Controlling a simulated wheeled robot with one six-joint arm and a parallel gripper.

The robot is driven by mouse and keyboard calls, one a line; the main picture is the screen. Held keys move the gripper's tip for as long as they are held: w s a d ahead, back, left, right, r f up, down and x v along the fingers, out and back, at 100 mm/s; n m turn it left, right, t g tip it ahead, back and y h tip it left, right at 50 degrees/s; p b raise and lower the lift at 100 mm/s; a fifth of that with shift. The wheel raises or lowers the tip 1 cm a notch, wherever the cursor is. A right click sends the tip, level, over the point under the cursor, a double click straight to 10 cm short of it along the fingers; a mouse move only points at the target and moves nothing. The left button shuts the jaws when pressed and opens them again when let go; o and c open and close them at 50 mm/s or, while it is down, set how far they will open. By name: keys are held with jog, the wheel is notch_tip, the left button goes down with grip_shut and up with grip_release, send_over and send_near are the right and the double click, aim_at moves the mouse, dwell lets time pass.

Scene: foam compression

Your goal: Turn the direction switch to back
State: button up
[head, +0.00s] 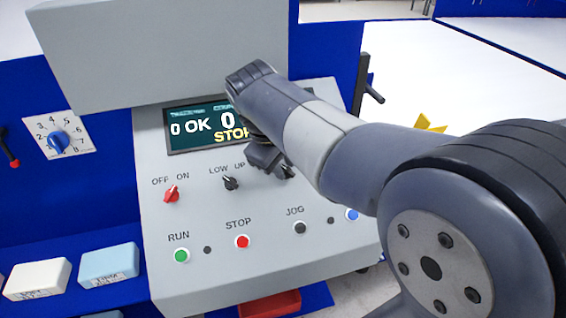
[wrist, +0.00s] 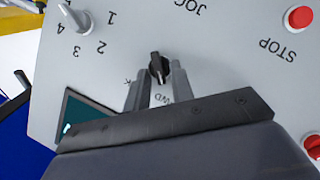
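The direction switch (wrist: 158,68) is a small black knob on the grey control panel (wrist: 235,75), central in the wrist view. The label letters "K" and "WD" show beside it, partly covered by my fingers. My gripper (wrist: 159,72) is at the switch, with one grey finger on each side of the knob. The fingers are apart with the knob between them, and I cannot tell whether they touch it. In the head view my gripper (head: 270,160) is low over the panel, below the screen. My arm hides the switch's labels there.
On the panel are a red OFF/ON switch (head: 171,195), a black LOW/UP switch (head: 230,183), a green RUN button (head: 181,256), a red STOP button (head: 242,241) and a JOG button (head: 300,228). A blue dial (head: 58,141) is at left.

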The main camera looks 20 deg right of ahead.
grip_shut()
